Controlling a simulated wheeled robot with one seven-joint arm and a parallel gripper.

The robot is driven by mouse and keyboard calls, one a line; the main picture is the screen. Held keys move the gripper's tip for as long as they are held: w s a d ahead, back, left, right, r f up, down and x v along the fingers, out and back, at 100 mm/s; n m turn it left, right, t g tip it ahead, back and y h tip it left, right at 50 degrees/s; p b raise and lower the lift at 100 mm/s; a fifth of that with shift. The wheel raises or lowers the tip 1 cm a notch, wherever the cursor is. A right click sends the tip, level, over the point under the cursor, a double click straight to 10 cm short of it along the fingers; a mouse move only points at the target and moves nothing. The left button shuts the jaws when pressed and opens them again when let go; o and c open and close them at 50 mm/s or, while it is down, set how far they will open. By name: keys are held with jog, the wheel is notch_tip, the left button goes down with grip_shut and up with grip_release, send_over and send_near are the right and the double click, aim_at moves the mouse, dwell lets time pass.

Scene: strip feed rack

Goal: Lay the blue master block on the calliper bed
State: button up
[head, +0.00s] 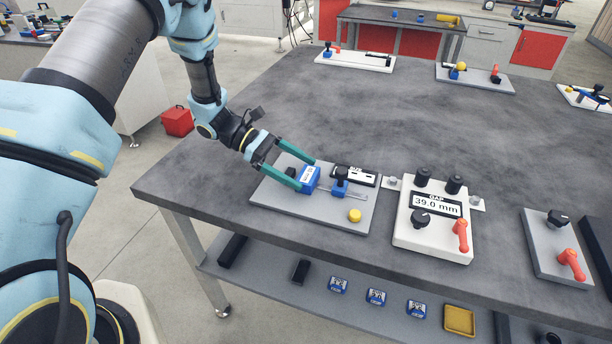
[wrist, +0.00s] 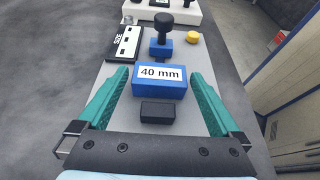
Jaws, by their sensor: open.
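The blue master block, labelled 40 mm (wrist: 160,80), is on the grey calliper bed (head: 273,198), by a black stop (wrist: 157,112). It also shows in the head view (head: 309,179). My gripper (head: 305,174) is open, with one green finger on each side of the block. In the wrist view (wrist: 160,88), gaps show between both fingers and the block. Beyond the block is a blue slider with a black knob (head: 341,181). A SIZE display (wrist: 126,43) with dashes and a yellow button (head: 355,215) are on the bed.
A white GAP unit (head: 433,232) reading 39.0 mm, with knobs and an orange lever, stands to the right. A grey panel (head: 556,249) is farther right. Several blue blocks and a yellow tray (head: 459,320) are on the lower shelf.

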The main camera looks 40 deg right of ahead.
jog(key=b+v, duration=0.2)
jog(key=v, duration=0.7)
jog(key=shift+f, duration=0.15)
jog(key=shift+w+a+r, duration=0.25)
jog(key=shift+w+a, duration=0.05)
jog(key=shift+a, duration=0.05)
jog(key=a+r+m+t+y, duration=0.3)
jog(key=a+t, duration=0.3)
jog(key=a, duration=1.1)
jog(key=a+r+m+t+y, duration=0.3)
jog(key=a+t, duration=0.3)
jog(key=a, duration=1.1)
jog(key=shift+s+a+r+m+t+y+b, duration=0.25)
jog(key=shift+a+m+t+y, duration=0.2)
jog(key=shift+m, duration=0.45)
